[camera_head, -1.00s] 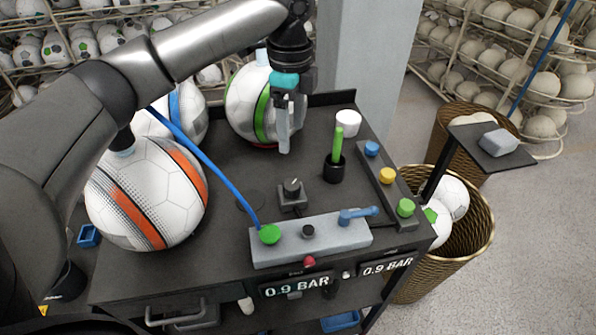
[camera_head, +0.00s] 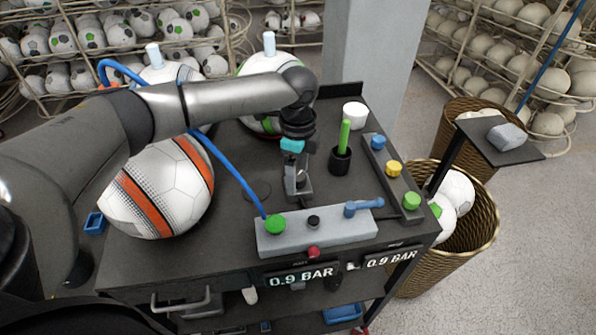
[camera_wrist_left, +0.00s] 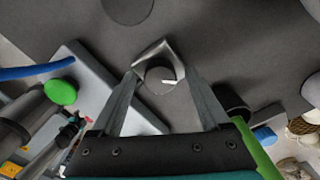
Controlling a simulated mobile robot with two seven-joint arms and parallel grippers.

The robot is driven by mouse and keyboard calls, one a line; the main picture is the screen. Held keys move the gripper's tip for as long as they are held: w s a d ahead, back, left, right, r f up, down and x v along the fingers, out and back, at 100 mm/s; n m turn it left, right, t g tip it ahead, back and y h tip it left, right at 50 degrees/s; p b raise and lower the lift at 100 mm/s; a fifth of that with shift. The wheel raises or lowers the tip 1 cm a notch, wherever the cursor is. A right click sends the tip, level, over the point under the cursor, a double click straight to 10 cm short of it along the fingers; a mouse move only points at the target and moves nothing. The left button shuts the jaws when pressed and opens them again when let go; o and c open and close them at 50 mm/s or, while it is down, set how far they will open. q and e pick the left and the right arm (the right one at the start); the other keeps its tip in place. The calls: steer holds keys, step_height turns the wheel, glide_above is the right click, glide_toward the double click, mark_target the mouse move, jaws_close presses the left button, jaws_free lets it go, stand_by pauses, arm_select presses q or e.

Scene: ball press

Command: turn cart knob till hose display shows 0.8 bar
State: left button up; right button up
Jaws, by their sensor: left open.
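The cart knob (camera_head: 301,181) is a small black dial on the dark cart top, partly hidden by my left gripper (camera_head: 298,187). The cart front has a left display (camera_head: 301,275) reading 0.9 BAR and a right display (camera_head: 390,259) also reading 0.9 BAR. Their small labels are unreadable. My right gripper is not in view.
A grey block (camera_head: 330,233) with a green button and a blue lever stands in front of the knob. A black cup (camera_head: 340,161) holding a green stick stands to the right. A blue hose (camera_head: 226,166) runs on the left, near an orange-striped ball (camera_head: 160,190).

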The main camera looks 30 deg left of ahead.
arm_select(q)
jaws_close()
stand_by(0.6)
